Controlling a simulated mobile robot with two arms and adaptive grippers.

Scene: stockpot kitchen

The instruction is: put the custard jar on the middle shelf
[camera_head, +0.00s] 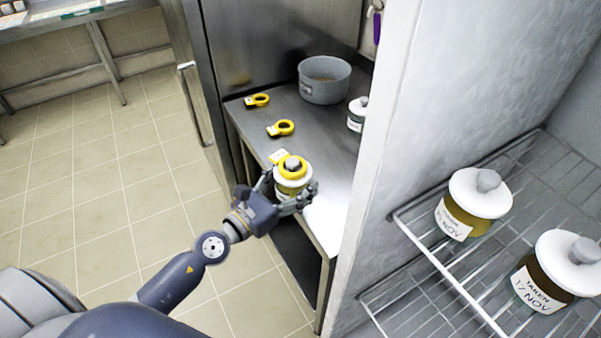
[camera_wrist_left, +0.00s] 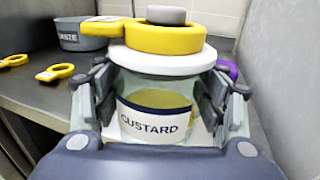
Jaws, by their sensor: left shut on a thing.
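The custard jar (camera_head: 293,186) has a white lid with a yellow ring tag around its grey knob. Its CUSTARD label shows in the left wrist view (camera_wrist_left: 155,122). My left gripper (camera_head: 284,196) is shut around the jar's sides, at the counter's front edge. The jar is upright; I cannot tell whether it touches the counter. In the head view a wire shelf (camera_head: 440,262) stands at the right behind a pale wall, with another wire level (camera_head: 385,298) below it. I cannot tell which is the middle one. My right gripper is not in view.
Two dated jars (camera_head: 470,207) (camera_head: 555,268) stand on the wire shelf. The steel counter (camera_head: 325,150) holds a grey pot (camera_head: 325,80), yellow ring tags (camera_head: 257,100) (camera_head: 281,128) and a white-lidded jar (camera_head: 357,113). The pale wall (camera_head: 440,90) separates counter and shelves.

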